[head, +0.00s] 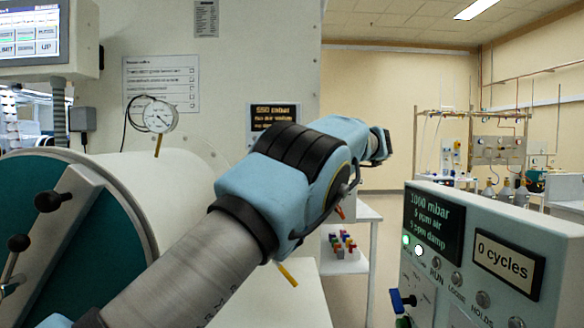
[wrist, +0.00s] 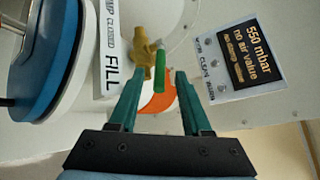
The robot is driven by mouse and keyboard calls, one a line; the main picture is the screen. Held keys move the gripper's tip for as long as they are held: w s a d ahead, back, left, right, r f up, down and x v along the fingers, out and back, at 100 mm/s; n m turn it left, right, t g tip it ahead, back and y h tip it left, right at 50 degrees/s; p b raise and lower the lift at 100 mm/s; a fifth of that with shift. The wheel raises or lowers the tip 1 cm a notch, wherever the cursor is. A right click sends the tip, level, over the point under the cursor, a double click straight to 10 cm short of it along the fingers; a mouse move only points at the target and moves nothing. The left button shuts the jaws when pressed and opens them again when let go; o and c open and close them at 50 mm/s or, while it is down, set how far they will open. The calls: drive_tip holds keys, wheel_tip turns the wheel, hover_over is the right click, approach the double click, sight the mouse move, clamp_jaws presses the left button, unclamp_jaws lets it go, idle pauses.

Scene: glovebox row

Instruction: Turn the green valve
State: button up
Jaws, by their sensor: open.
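The green valve shows in the wrist view as a green lever handle (wrist: 160,66) beside a brass body (wrist: 145,50). It is on a pale wall, next to a white label reading FILL (wrist: 108,50). My gripper (wrist: 159,76) is open, with one teal finger on each side of the handle's lower end in the picture. I see no contact; whether the handle is in depth between the fingertips I cannot tell. The green valve cannot be made out in the head view, where my arm covers much of the middle.
A display reading 550 mbar (wrist: 246,47) is right of the valve. An orange mark (wrist: 157,103) shows behind the fingers. In the head view, a round teal door (head: 60,225) stands left, a gauge (head: 159,116) above it, and a control panel (head: 470,245) right with a blue handle (head: 402,300).

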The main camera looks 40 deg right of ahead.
drive_tip(key=v, duration=0.7)
drive_tip(key=shift+b, duration=0.45)
drive_tip(key=shift+w, duration=0.1)
drive_tip(key=shift+c, duration=0.8)
drive_tip(key=w+a+r+m+h+b, duration=0.1)
drive_tip(key=w+r+m, duration=0.1)
drive_tip(key=w+a+r+m+t+h+b, duration=0.1)
drive_tip(key=w+r+m, duration=0.1)
drive_tip(key=w+a+r+m+t+h+b, duration=0.1)
drive_tip(key=w+a+r+h, duration=0.1)
drive_tip(key=w, duration=0.1)
drive_tip(key=shift+w+r+m+b, duration=0.1)
drive_tip(key=shift+r+m+b, duration=0.2)
drive_tip(key=shift+r+m, duration=0.1)
drive_tip(key=c, duration=0.6)
drive_tip(key=a+m+h, duration=0.1)
drive_tip(key=w+a+r+m+h+b, duration=0.1)
drive_tip(key=m, duration=0.1)
drive_tip(key=w+a+r+m+h+b, duration=0.1)
drive_tip(key=m+h, duration=0.1)
drive_tip(key=shift+w+r, duration=0.1)
drive_tip(key=shift+r, duration=0.05)
drive_tip(key=s+a+f+m+g+h+b, duration=0.5)
drive_tip(key=s+a+f+m+g+h, duration=0.4)
drive_tip(key=m, duration=0.6)
drive_tip(key=shift+t, duration=0.4)
drive_tip(key=x, duration=1.2)
drive_tip(key=shift+w+d+r, duration=0.25)
drive_tip(key=shift+w+r, duration=0.05)
drive_tip(key=shift+r, duration=0.05)
